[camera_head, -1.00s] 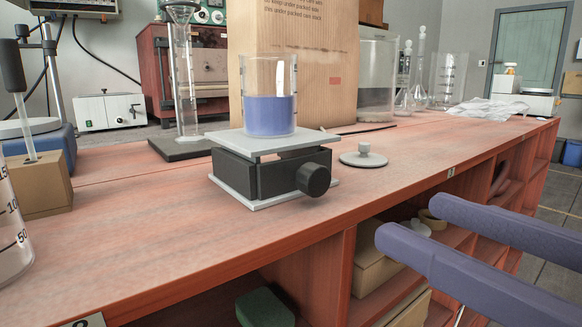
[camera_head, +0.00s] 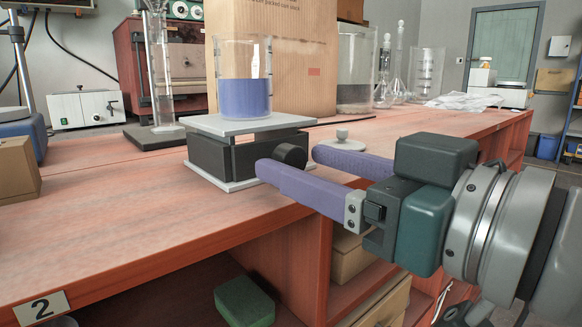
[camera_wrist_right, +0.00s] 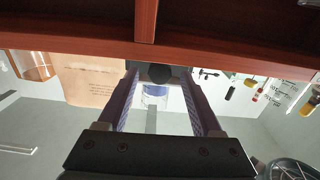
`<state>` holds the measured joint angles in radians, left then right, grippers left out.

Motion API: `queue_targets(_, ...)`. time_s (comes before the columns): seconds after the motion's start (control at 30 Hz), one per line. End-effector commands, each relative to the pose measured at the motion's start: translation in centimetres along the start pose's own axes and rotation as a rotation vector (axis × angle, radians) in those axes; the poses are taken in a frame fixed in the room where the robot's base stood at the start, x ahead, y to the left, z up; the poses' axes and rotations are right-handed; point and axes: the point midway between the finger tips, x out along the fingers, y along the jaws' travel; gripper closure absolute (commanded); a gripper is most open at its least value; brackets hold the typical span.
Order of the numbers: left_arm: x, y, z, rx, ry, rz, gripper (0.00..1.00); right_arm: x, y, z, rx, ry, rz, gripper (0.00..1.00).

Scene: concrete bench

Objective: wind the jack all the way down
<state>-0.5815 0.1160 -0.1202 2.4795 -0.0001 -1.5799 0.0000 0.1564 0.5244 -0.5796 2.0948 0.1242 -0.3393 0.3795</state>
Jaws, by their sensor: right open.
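The lab jack has a grey top plate (camera_head: 243,125), a dark body (camera_head: 208,157) and a round black knob (camera_head: 291,154) on its front right side. The plates stand apart, with the body showing between them. A glass beaker of blue liquid (camera_head: 244,95) stands upright on the top plate. My right gripper (camera_head: 292,161) is open, its two purple fingers pointing at the knob. In the right wrist view the knob (camera_wrist_right: 159,74) appears between the fingertips, with a gap on each side. I cannot tell how far the tips reach along it. My left gripper is out of view.
A grey lid with a small knob (camera_head: 341,142) lies on the bench just beyond the far finger. A cardboard box (camera_head: 285,60) and glassware stand behind the jack. The bench front (camera_head: 120,255) is clear on the left; open shelves lie below the edge.

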Motion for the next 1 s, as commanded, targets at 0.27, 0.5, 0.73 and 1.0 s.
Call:
queue_targets(0.27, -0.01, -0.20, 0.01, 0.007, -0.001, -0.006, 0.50, 0.00, 0.00, 0.01, 0.000, -0.001, 0.000, 0.42)
queue_targets(0.5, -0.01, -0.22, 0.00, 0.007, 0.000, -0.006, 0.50, -0.02, 0.01, 0.02, 0.000, -0.001, 0.000, 0.69)
queue_targets(0.73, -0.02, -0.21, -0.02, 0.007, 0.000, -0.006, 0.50, -0.03, 0.01, 0.02, 0.000, -0.001, 0.000, 0.95)
queue_targets(1.0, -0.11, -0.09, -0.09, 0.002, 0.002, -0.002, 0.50, -0.03, 0.01, -0.02, -0.002, -0.001, 0.000, 1.00)
